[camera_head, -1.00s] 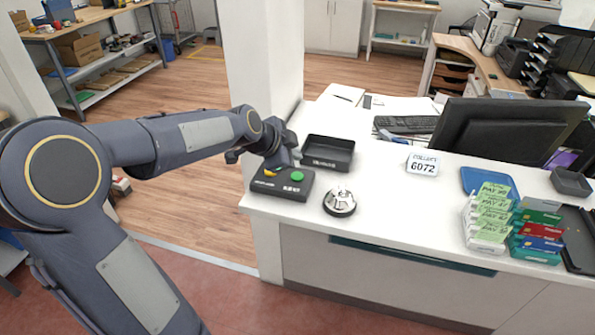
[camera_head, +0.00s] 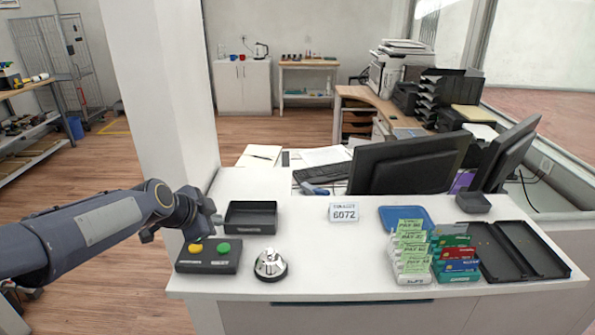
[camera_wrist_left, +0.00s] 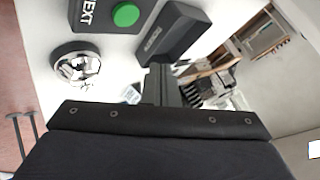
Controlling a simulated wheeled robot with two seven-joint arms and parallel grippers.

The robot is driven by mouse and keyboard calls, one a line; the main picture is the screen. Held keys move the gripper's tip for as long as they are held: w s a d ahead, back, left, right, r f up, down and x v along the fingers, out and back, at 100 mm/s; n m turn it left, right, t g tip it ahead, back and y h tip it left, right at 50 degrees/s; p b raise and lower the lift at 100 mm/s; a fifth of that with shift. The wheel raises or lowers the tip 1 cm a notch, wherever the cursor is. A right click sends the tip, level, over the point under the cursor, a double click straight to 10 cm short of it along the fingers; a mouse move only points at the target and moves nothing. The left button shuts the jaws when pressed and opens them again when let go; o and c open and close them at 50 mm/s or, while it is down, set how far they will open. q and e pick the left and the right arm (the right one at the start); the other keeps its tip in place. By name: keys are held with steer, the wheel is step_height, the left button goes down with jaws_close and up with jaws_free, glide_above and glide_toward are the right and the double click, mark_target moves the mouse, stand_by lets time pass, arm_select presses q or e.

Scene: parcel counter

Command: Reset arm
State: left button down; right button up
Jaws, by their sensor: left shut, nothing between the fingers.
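My left arm comes in from the left in the head view, and its gripper (camera_head: 180,228) hangs over the left end of the white counter (camera_head: 330,275). The gripper is shut and empty, above the back-left of the black button box (camera_head: 208,265) with a green and a yellow button. In the left wrist view the shut fingers (camera_wrist_left: 160,80) point toward the black tray (camera_wrist_left: 172,32). The button box (camera_wrist_left: 103,14) also shows there, with its green button. My right gripper is in neither view.
A silver bell (camera_head: 270,264) stands right of the button box. The black tray (camera_head: 250,217) sits behind it. A sign reading 6072 (camera_head: 343,212), card stacks (camera_head: 411,255), a blue tray (camera_head: 405,217) and monitors (camera_head: 408,165) lie further right. A white pillar (camera_head: 165,90) rises behind the gripper.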

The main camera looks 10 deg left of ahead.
arm_select(q)
steer(key=s+d+f+n+g, duration=0.1)
steer(key=s+d+n, duration=0.3)
steer(key=s, duration=0.5)
steer(key=s+d+f+n+g+h, duration=0.1)
steer(key=s+d+n, duration=0.3)
steer(key=s, duration=0.5)
steer(key=s+d+f+n+g+h, duration=0.1)
steer(key=s+d+f+n, duration=0.2)
steer(key=s, duration=0.7)
steer(key=shift+d+n, duration=0.45)
steer(key=shift+n, duration=0.55)
